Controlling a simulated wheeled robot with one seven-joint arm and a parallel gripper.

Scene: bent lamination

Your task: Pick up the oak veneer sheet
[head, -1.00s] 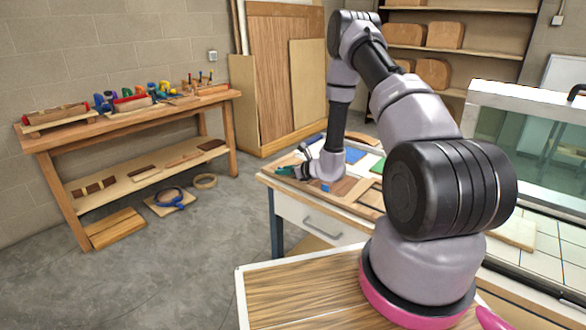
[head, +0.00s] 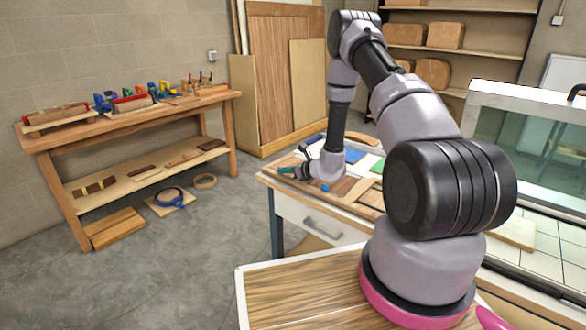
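Several thin wood sheets lie on the work table (head: 266,180) in the middle of the head view. I cannot tell by looks which sheet is the oak veneer. My gripper (head: 285,171), with teal fingertips, is low over the left part of this table, pointing left. My wrist hides part of the table top. The fingers are too small to show whether they are open or hold anything.
A blue sheet (head: 354,155) and a green one (head: 378,166) lie behind my wrist. A glass-fronted machine (head: 530,99) stands at right. A workbench (head: 130,119) with clamps stands at the left wall. Grey floor (head: 170,260) between is clear.

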